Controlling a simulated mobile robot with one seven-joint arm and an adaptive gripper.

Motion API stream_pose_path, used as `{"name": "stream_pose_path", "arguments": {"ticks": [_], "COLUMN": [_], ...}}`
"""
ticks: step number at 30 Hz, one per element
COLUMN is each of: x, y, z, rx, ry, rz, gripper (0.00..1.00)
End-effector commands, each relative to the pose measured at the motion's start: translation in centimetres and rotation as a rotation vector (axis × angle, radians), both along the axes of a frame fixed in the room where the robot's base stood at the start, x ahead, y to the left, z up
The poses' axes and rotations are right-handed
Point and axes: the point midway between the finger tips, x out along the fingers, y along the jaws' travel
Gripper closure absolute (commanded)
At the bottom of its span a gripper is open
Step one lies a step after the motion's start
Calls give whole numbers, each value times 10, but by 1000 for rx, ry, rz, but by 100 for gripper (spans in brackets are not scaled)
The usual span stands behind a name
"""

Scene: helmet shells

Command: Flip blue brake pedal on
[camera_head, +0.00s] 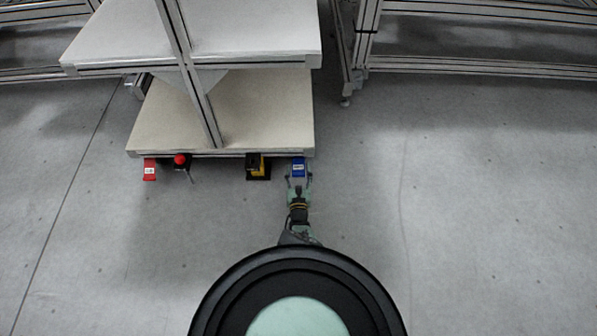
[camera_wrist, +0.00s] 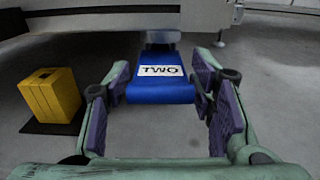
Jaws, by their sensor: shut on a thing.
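The blue brake pedal (camera_head: 298,170) sits at the right end of the lower shelf's front edge. In the wrist view the blue pedal (camera_wrist: 160,93) is in the middle, with a white label that seems to read TWO. My gripper (camera_head: 298,181) reaches it from the front. The pedal's hinge under the shelf edge is mostly hidden.
Left of the pedal along the shelf edge (camera_head: 225,153) are a yellow and black box (camera_head: 257,168), a red-knobbed lever (camera_head: 180,160) and a red pedal (camera_head: 150,170). The yellow box (camera_wrist: 49,96) stands left of my fingers. The floor at right is clear.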

Motion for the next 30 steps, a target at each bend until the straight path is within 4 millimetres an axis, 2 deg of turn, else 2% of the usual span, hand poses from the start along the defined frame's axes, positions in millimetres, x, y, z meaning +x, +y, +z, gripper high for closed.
{"name": "stream_pose_path", "arguments": {"ticks": [9, 24, 25, 30], "x": [2, 2, 2, 1], "y": [-1, -1, -1, -1], "z": [-12, -9, -9, -9], "rx": [-1, -3, -3, -2], "ry": [-81, -133, -133, -133], "rz": [-2, -2, -2, -2], "gripper": [100, 100, 48, 37]}}
